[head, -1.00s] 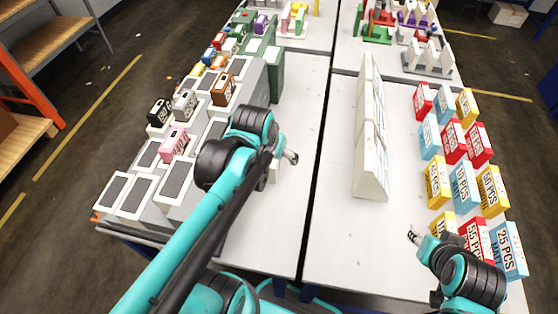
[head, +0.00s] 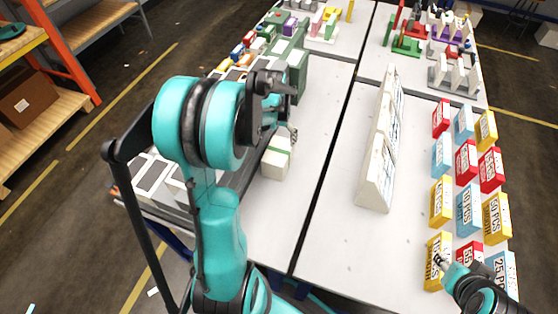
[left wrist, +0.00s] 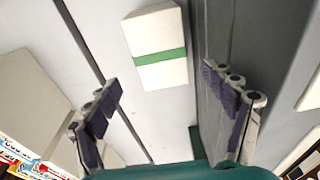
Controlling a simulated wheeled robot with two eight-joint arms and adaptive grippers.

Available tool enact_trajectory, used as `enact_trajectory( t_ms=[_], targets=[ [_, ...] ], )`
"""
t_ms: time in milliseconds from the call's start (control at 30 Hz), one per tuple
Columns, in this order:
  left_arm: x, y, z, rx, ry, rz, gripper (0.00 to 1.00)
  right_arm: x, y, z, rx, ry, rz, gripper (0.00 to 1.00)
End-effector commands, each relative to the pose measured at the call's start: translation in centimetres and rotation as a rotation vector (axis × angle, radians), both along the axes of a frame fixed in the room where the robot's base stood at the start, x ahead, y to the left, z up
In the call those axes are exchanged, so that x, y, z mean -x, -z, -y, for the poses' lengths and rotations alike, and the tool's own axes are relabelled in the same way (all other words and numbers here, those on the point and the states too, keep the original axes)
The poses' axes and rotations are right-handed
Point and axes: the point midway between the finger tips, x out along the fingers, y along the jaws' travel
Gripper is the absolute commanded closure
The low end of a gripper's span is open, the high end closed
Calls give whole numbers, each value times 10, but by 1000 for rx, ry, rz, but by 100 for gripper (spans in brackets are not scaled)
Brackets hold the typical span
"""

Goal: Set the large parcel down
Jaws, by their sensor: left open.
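A cream parcel with a green band (head: 275,165) rests on the white table, close to the grey unit on the left. It also shows in the left wrist view (left wrist: 153,28), beyond the fingertips and not touching them. My left gripper (head: 291,133) is beside the parcel's top in the head view. In the left wrist view its two fingers (left wrist: 165,88) are spread wide with nothing between them. My right gripper (head: 440,262) is at the front yellow box on the right; its jaws are too small to read.
Several red, blue and yellow boxes (head: 467,160) stand in rows at the right. A white upright divider (head: 375,185) stands mid-table. The grey unit (head: 160,180) is partly hidden behind my left arm. The table between parcel and divider is clear.

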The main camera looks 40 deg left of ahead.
Motion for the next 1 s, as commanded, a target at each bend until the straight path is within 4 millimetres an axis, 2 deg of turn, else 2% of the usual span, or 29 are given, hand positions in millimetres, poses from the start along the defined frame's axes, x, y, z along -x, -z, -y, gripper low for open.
enact_trajectory(
  t_ms=[33, 100, 367, 633, 767, 967, 1000],
  targets=[
    [0, 12, 0, 0, 0, 0, 16, 0, 5, 0, 0, 0, 0, 60],
    [0, 21, 0, 0, 0, 0, 16, 0, 8, 0, 0, 0, 0, 60],
    [-3, 41, -1, 0, 1, 1, 16, 0, 14, 0, 0, 0, 0, 60],
    [-8, 85, -2, 0, 1, 1, 16, 0, 30, 0, 0, 0, 0, 60],
    [-9, 91, -2, 0, 1, 1, 16, 0, 31, 0, 0, 0, 0, 60],
    [-9, 91, -2, 0, 1, 1, 16, 0, 30, 0, 0, 0, 0, 60],
    [-9, 90, -2, 0, 1, 1, 24, 0, 30, 0, 0, 0, 0, 60]
  ],
)
